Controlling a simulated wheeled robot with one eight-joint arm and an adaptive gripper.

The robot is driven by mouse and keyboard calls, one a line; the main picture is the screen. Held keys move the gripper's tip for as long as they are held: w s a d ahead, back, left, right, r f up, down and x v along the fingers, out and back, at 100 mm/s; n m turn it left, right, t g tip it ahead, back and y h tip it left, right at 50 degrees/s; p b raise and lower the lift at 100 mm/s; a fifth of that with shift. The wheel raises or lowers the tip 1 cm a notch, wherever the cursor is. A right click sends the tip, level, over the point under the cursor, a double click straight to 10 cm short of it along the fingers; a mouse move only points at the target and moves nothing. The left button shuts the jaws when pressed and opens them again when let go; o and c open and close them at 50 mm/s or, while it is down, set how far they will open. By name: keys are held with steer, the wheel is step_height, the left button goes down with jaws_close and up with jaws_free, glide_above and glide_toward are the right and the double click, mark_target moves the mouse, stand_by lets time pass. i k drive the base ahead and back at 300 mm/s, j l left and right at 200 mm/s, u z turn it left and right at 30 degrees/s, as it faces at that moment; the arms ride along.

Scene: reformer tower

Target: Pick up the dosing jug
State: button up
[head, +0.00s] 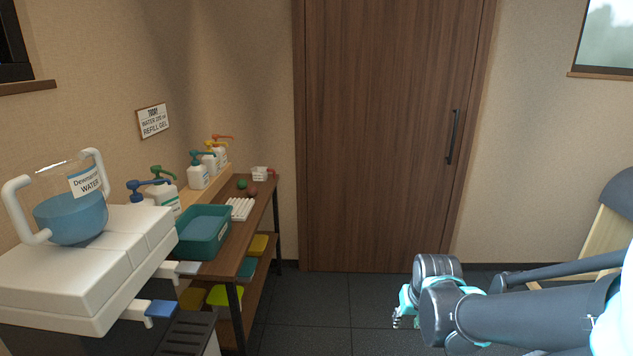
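A clear jug (72,218) with blue liquid and a white handle on each side stands upright on a white machine at the left. Its label ends in "WATER", and it is the clearest jug in view; I cannot read whether it is the dosing jug. My gripper (403,308), with teal parts, is low at the right of centre, far from the jug and apart from everything. Its fingers are small and partly hidden by my arm, so I cannot tell whether it is open or shut.
A wooden shelf unit (262,210) holds several pump bottles (199,172), a teal tray (203,232), white rolls (241,208) and a small white container (262,173). White arms (150,309) stick out from the machine. A closed door (385,130) is behind; the floor before it is clear.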

mark_target(259, 173)
steer(key=i, duration=0.9)
steer(key=i+l+u, duration=0.15)
steer(key=i, duration=0.75)
steer(key=i+l+u, duration=0.15)
steer(key=i+u, duration=0.3)
steer(key=i+l+u, duration=0.3)
steer(key=i+u, duration=0.2)
steer(key=i+l+u, duration=0.3)
steer(key=l+u, duration=0.15)
steer(key=i+l+u, duration=0.25)
steer(key=l, duration=0.25)
